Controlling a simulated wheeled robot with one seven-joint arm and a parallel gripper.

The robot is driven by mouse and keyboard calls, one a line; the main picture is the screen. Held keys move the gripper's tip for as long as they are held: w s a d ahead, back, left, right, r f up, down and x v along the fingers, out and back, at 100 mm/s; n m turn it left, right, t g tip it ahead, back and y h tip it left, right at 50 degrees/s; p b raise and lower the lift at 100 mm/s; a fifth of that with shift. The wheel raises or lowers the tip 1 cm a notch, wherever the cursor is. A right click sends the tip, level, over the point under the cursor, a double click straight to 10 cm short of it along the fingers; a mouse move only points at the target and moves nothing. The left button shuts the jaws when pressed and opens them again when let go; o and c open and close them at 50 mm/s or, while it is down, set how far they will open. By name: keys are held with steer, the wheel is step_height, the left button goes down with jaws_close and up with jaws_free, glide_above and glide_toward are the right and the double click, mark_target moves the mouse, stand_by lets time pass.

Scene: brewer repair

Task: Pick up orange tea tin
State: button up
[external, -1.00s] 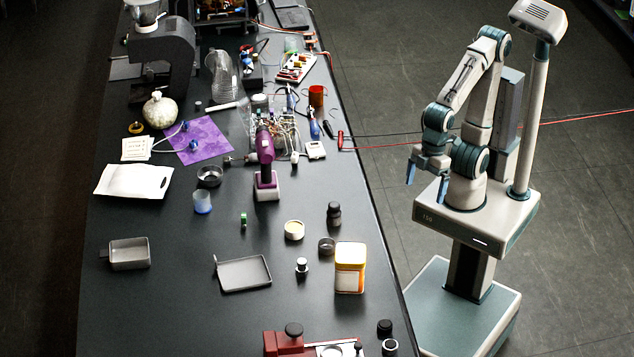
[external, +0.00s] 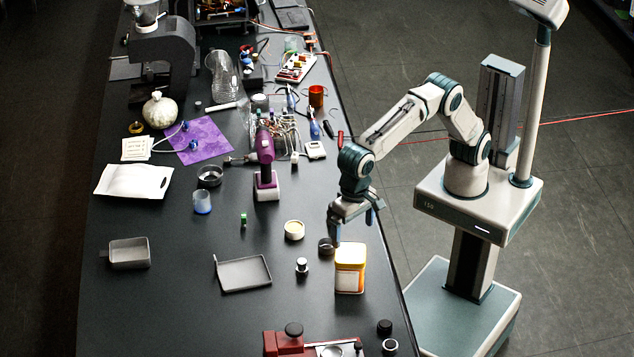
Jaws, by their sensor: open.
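My gripper (external: 352,226) is open and points down, above and just behind the tin in the picture. Nothing shows between the fingers.
A small dark cup (external: 326,246) and a silver-and-black tamper (external: 302,267) stand left of the tin. A red machine (external: 290,341) and black knobs (external: 385,327) are in front.

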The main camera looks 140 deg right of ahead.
mark_target(351, 254)
steer(key=shift+w+f, duration=0.15)
steer(key=shift+w, duration=0.2)
steer(key=shift+f+m, duration=0.3)
steer(key=shift+f, duration=0.05)
step_height(351, 254, down, 8)
steer(key=shift+r+p, duration=0.15)
steer(key=shift+p, duration=0.25)
steer(key=shift+s+f+p, duration=0.15)
steer(key=shift+f+p, duration=0.65)
steer(key=shift+f, duration=1.9)
steer(key=c, duration=0.9)
